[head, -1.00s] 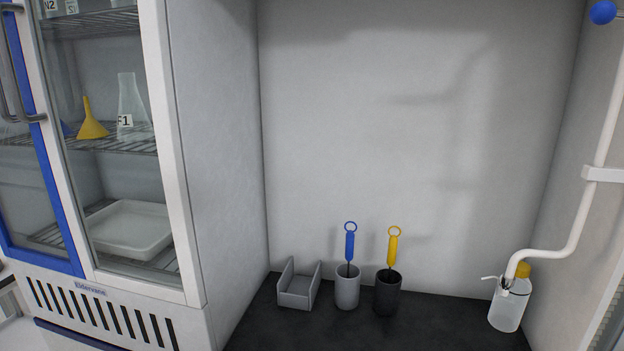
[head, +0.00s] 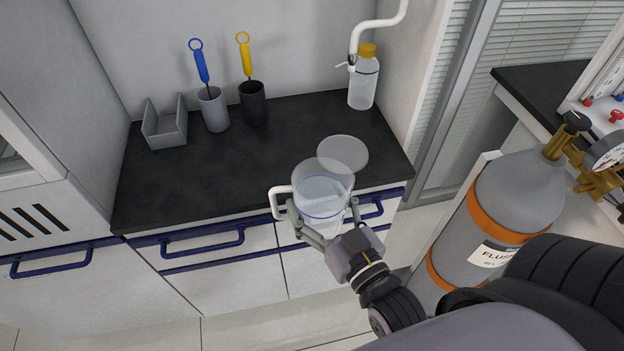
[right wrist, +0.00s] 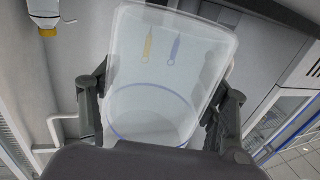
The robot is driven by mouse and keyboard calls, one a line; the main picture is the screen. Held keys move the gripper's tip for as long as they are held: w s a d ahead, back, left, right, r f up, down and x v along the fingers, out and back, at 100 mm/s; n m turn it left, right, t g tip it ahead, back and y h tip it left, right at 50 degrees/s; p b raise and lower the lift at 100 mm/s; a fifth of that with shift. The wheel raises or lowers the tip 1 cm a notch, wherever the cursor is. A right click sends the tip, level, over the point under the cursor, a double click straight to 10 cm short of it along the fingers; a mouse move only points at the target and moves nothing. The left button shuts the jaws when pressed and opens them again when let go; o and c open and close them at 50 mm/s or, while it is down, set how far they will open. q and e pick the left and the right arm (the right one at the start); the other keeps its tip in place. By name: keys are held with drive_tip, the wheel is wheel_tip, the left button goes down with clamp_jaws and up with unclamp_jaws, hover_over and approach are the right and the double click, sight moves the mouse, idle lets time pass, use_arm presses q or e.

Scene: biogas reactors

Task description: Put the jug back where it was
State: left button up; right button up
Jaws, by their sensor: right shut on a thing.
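A clear jug (head: 322,196) with a white handle and a blue ring line is in my right gripper (head: 326,226), at the front edge of the dark counter in the head view. It holds what looks like clear liquid. In the right wrist view the fingers of my right gripper (right wrist: 160,110) press on both sides of the jug (right wrist: 150,112). A clear round disc (head: 343,154), perhaps a lid, shows at the jug's far upper side. I cannot tell whether the jug touches the counter. My left gripper is not in view.
On the dark counter (head: 200,180) stand a grey open holder (head: 166,128), a grey cup (head: 213,112) with a blue-handled tool, a black cup (head: 253,104) with a yellow-handled one, and a yellow-capped bottle (head: 364,85). The counter's left and middle are clear. A gas cylinder (head: 515,195) stands right.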

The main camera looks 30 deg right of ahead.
drive_tip(key=w+a+r+n+g+y, duration=0.2)
drive_tip(key=w+a+n+g+y, duration=0.1)
drive_tip(key=a+n+g+y, duration=0.2)
drive_tip(key=w+a+r+n+g+y, duration=0.3)
drive_tip(key=a+n+y, duration=0.4)
drive_tip(key=a+y, duration=0.3)
drive_tip(key=shift+w+a+g, duration=0.6)
drive_tip(key=shift+w+g, duration=0.2)
drive_tip(key=shift+g, duration=0.1)
